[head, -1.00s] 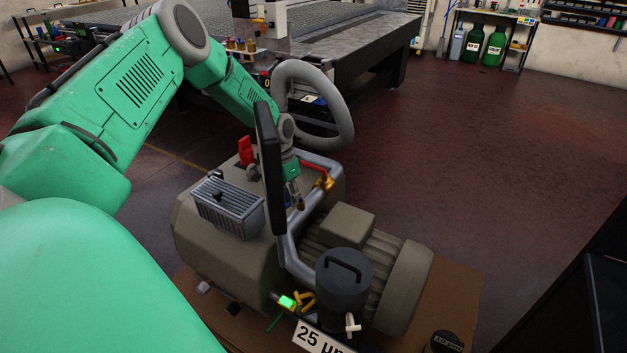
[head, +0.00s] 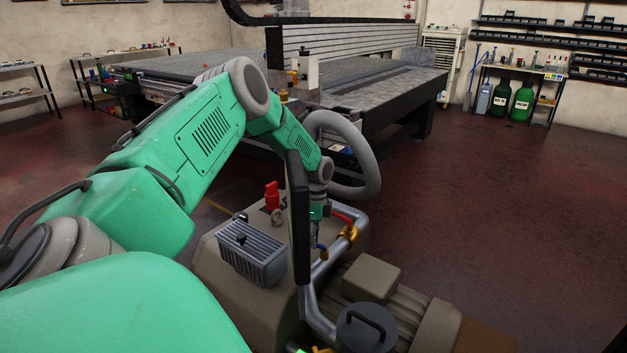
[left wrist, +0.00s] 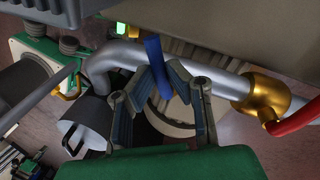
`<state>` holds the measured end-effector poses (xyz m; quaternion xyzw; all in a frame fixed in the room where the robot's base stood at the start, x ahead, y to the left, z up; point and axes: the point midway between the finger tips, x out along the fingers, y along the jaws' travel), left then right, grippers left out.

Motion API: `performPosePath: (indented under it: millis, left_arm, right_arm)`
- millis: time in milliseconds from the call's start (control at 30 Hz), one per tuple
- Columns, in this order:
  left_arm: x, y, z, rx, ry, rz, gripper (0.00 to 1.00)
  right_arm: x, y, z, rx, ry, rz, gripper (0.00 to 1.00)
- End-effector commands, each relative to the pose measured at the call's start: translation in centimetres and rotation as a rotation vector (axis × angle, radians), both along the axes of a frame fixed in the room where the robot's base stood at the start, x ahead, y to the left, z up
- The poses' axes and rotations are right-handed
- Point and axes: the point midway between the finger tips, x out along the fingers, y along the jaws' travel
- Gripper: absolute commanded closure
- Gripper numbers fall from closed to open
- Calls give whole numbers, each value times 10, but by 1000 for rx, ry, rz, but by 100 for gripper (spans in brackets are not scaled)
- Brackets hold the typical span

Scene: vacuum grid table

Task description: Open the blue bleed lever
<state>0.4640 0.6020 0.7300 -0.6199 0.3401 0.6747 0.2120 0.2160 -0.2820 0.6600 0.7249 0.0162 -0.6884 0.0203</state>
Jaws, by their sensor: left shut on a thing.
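The blue bleed lever (left wrist: 154,55) stands between my left gripper's fingertips (left wrist: 163,72) in the left wrist view, just in front of a grey pipe. My left gripper is shut on it. In the head view, my left gripper (head: 318,233) points down beside the pump's grey pipe, partly behind a dark upright bar. The lever is too small there to read its angle. My right gripper is not in view.
A brass valve (left wrist: 262,96) with a red handle (left wrist: 300,118) sits on the same pipe, right of my fingers. A red fitting (head: 272,196) and a finned grey box (head: 252,252) stand on the pump. A thick grey hose (head: 366,160) loops behind.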

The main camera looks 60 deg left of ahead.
Motion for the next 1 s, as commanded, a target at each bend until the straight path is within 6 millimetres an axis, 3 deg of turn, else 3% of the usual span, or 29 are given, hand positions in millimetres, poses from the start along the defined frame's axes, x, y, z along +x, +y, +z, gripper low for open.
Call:
performPosePath:
  millis: [300,833,867,900,1000]
  left_arm:
    - [3,3,-1,4,-2,-110,100]
    - [4,4,-1,4,-2,-130,100]
    - [4,4,-1,4,-2,-130,77]
    - [4,4,-1,4,-2,-130,68]
    - [4,4,-1,2,-2,-130,68]
  right_arm:
    - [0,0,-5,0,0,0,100]
    - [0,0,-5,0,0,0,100]
    - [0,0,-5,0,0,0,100]
    - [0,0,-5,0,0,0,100]
    - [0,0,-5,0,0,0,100]
